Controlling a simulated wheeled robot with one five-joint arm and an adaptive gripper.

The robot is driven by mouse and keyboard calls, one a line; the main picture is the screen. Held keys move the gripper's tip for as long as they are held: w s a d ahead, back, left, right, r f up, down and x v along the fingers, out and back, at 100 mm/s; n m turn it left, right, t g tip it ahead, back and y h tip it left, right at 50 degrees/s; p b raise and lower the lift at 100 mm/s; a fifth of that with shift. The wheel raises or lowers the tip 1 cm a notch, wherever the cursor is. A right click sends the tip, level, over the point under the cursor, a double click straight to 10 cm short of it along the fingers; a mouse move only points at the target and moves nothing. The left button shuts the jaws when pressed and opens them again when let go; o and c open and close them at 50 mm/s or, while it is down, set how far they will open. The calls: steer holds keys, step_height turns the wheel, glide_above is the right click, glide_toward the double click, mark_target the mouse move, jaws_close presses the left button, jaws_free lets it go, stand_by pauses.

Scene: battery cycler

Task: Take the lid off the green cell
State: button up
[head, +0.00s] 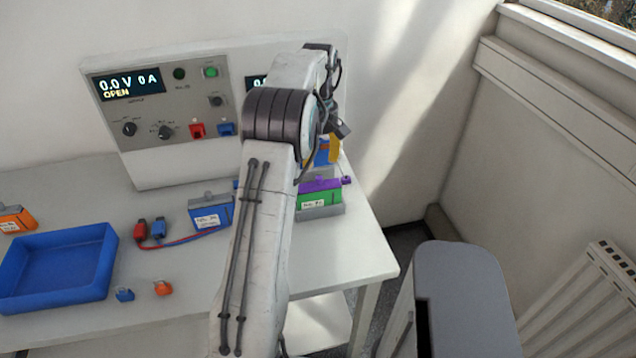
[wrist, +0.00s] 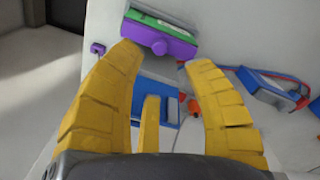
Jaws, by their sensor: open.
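The green cell (head: 312,201) stands in a grey holder near the right side of the table, with a purple lid (head: 318,185) across its top. In the wrist view the purple lid (wrist: 158,41), with a round knob on its near side, lies just beyond my fingertips. The cell's green edge (wrist: 163,22) shows behind it. My gripper (wrist: 162,58) is open, its yellow fingers apart with nothing held between them. In the head view my arm hides most of the gripper; a yellow finger (head: 336,148) shows above and behind the cell.
A small purple piece (wrist: 97,48) sits beside the lid. A blue cell (head: 211,212) with red and blue leads stands to the left. A blue part (wrist: 165,112) lies below my fingers. The cycler panel (head: 180,150) stands behind; a blue tray (head: 60,306) is at the front left.

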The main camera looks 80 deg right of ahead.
mark_target(319, 177)
steer(key=shift+a+n, duration=0.15)
steer(key=shift+n, duration=0.35)
steer(key=shift+f, duration=0.25)
steer(key=shift+s+f+p, duration=0.15)
steer(key=shift+f+p, duration=0.35)
steer(key=shift+f, duration=2.95)
jaws_close()
